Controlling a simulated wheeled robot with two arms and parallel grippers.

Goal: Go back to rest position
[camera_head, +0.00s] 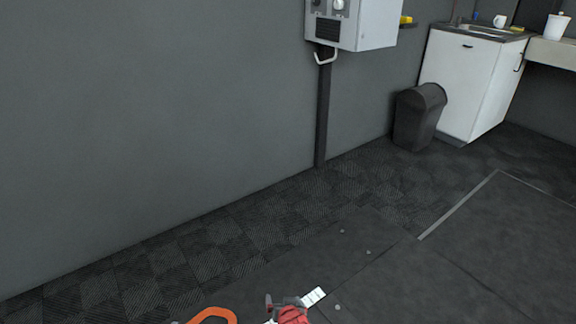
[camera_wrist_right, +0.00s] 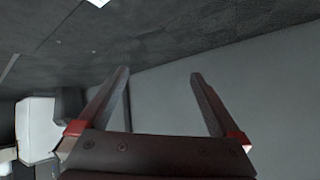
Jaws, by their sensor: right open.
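My right gripper (camera_head: 286,302) shows at the bottom edge of the head view, low in the picture, with red and grey parts. In the right wrist view its two dark fingers (camera_wrist_right: 158,75) stand wide apart with nothing between them. The wall and dark floor show behind the fingers. My left gripper is not in view.
An orange loop (camera_head: 213,315) is cut off at the bottom edge. A small white piece (camera_head: 314,297) lies beside the right gripper in the picture. A grey wall cabinet (camera_head: 352,24), black bin (camera_head: 419,117) and white sink unit (camera_head: 466,84) stand farther back. Open floor lies between.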

